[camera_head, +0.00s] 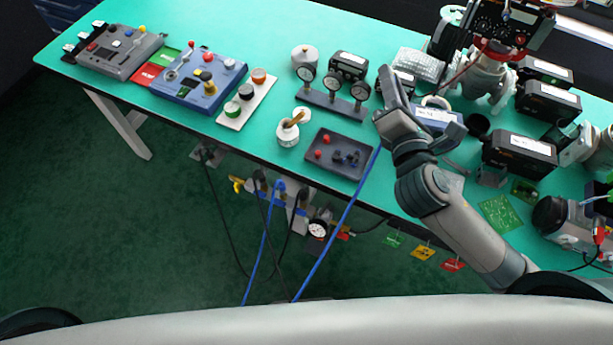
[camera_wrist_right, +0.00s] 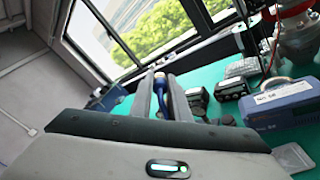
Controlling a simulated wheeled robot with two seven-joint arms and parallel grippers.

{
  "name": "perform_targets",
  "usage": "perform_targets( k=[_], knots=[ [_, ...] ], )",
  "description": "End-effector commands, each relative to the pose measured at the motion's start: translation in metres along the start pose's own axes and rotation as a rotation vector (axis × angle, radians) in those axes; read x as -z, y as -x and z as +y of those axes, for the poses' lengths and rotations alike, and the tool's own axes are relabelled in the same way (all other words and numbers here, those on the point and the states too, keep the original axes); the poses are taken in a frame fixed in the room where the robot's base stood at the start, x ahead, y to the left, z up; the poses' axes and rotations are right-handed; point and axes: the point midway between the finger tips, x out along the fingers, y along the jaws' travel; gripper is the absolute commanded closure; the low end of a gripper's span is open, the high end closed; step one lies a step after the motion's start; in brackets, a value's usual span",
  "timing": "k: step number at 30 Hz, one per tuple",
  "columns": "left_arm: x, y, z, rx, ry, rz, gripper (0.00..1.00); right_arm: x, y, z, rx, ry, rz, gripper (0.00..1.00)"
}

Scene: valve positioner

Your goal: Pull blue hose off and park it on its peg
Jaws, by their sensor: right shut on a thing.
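The blue hose (camera_head: 340,222) rises from the floor side past the table's front edge to my right gripper (camera_head: 391,90). My right gripper is raised above the table near the middle, shut on the hose. In the right wrist view, a blue piece of the hose (camera_wrist_right: 160,86) shows between the two fingers (camera_wrist_right: 161,95). A second blue length (camera_head: 265,238) hangs below the manifold (camera_head: 298,212) under the front edge. The hose's held end is mostly hidden by the gripper in the head view. I cannot make out which part is the peg. My left gripper is not in view.
The green table (camera_head: 400,30) holds a dark tray (camera_head: 340,153) left of my right arm, a gauge stand (camera_head: 333,100) behind it, and several black boxes (camera_head: 520,152) at right. Coloured tags (camera_head: 423,251) hang below the front edge. The floor (camera_head: 90,230) at left is clear.

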Motion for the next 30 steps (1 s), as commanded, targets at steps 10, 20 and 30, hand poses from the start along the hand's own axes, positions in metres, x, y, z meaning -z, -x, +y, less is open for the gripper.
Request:
perform_targets(
  k=[10, 20, 30],
  knots=[
    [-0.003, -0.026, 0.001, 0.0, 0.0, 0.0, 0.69, 0.035, 0.05, -0.036, 0.004, -0.001, 0.002, 1.0],
    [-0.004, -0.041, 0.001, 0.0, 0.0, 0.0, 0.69, 0.054, 0.093, -0.054, 0.001, 0.0, 0.001, 1.0],
    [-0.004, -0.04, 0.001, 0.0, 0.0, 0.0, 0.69, 0.053, 0.094, -0.053, 0.0, 0.0, 0.0, 1.0]
  ],
)
